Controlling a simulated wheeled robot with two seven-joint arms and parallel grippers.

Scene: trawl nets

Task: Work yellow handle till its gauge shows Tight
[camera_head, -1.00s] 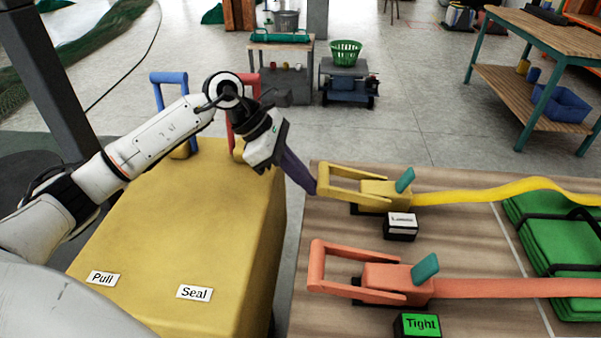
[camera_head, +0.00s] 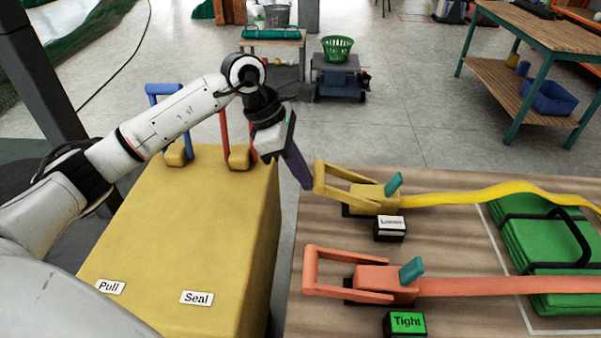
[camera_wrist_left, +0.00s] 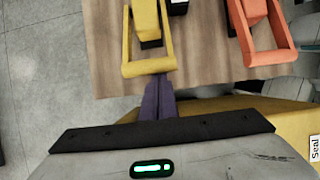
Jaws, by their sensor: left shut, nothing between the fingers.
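The yellow handle (camera_head: 319,180) belongs to a yellow ratchet on the wooden table, with a yellow strap running right. It also shows in the left wrist view (camera_wrist_left: 149,68). Its gauge (camera_head: 390,224) is a black box with a white face that appears to read Loose. My left gripper (camera_head: 305,183) is shut and empty, its purple fingers pointing down just left of the handle's end bar. In the left wrist view the fingertips (camera_wrist_left: 158,82) are right by that bar; I cannot tell whether they touch. My right gripper is not in view.
An orange ratchet (camera_head: 375,280) lies nearer, its gauge (camera_head: 405,322) green and reading Tight. A yellow cabinet (camera_head: 190,230) with blue (camera_head: 155,110) and red (camera_head: 224,130) levers stands left. Green folded netting (camera_head: 550,250) lies on the table's right.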

